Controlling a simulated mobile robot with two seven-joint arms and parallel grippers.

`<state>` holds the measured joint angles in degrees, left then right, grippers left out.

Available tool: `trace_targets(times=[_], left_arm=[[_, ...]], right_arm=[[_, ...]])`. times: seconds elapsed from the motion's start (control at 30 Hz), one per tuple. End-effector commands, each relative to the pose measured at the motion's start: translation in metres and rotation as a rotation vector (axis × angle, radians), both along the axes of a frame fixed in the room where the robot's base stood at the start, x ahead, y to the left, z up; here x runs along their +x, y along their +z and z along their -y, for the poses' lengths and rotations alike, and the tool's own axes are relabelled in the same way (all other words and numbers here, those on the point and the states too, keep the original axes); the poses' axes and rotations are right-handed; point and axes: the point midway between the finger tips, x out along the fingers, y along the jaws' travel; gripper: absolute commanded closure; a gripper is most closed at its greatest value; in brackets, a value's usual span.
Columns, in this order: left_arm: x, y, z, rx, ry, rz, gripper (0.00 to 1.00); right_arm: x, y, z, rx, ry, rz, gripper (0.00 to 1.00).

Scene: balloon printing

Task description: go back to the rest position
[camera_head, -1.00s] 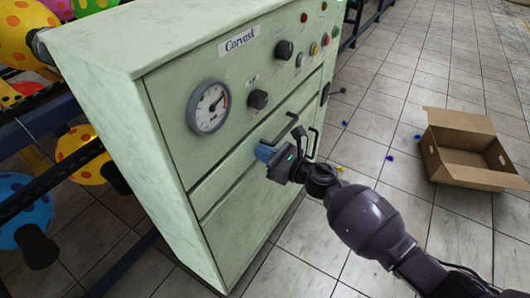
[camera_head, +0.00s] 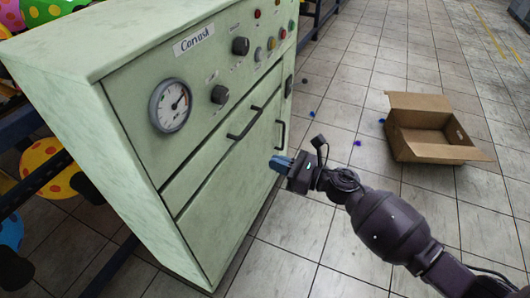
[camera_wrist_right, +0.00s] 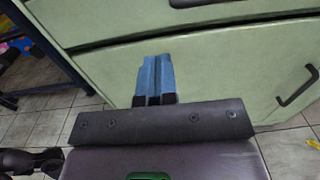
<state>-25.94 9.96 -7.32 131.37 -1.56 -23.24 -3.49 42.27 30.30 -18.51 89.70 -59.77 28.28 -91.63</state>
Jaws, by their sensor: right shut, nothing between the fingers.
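My right gripper (camera_head: 281,163) is in front of the pale green machine (camera_head: 150,215), to the right of its front face and apart from the handles. Its blue fingers are together with nothing between them; they also show in the right wrist view (camera_wrist_right: 154,80). The machine carries a round gauge (camera_head: 171,106), dark knobs, colored buttons and a black drawer handle (camera_head: 246,123). The drawer and the lower door look closed. My left gripper is not in the head view.
An open, empty-looking cardboard box (camera_head: 425,135) stands on the tiled floor at the right. Several small blue items lie on the floor between it and the machine. Colorful dotted balloons (camera_head: 45,165) hang by a dark blue rack at the left. The floor around my right arm is clear.

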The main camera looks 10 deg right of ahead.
Motion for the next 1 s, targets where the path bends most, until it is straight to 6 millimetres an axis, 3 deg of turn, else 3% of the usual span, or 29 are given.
trace_targets(times=[0.23,0.37,0.67,1.0], left_arm=[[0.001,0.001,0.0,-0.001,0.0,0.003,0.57],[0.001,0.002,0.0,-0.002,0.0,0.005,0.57],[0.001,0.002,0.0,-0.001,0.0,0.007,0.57],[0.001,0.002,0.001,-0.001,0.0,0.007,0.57]], right_arm=[[-0.003,-0.001,0.003,0.008,-0.003,-0.009,1.0],[-0.018,-0.009,0.005,0.096,-0.041,-0.101,1.0],[-0.098,-0.044,0.038,0.635,-0.287,-0.633,1.0],[-0.205,-0.077,0.093,1.356,-0.619,-1.197,1.0]])
